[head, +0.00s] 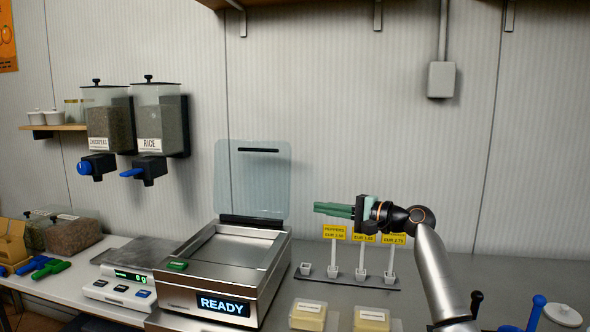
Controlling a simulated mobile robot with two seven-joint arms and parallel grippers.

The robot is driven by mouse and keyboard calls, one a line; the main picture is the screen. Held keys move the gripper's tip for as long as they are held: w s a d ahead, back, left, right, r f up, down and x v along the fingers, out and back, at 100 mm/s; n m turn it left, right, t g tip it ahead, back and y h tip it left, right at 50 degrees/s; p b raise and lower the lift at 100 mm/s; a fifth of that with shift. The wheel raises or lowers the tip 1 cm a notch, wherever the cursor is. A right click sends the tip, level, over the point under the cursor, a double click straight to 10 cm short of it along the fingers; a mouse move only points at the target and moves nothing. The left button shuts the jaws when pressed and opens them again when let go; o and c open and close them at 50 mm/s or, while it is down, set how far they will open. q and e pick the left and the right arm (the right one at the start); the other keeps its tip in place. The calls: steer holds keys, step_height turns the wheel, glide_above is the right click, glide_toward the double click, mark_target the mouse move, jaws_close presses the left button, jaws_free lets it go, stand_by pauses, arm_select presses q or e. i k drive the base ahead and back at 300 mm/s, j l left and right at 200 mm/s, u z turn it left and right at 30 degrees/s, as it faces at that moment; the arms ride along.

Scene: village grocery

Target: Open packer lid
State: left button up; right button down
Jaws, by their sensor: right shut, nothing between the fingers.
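The packer (216,278) is a steel box on the counter, with a lit display reading READY at its front. Its clear lid (252,178) stands upright at the back edge, with a dark handle bar (258,150) near its top. The steel chamber under it is uncovered. My right gripper (318,209) is shut and empty. Its green fingers point left, to the right of the lid and apart from it, above the counter. My left gripper is not in view.
A scale (118,292) stands left of the packer. Yellow price tags on a small rack (347,280) stand below my right gripper. Two pale yellow tubs (308,315) sit at the front. Dispensers of chickpeas (108,125) and rice (158,120) hang on the wall.

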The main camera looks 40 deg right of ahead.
mark_target(223, 216)
steer(key=i+l, duration=0.25)
steer(key=l, duration=0.2)
steer(key=i+l, duration=0.3)
steer(key=l, duration=0.15)
steer(key=i+l, duration=0.25)
steer(key=l, duration=0.15)
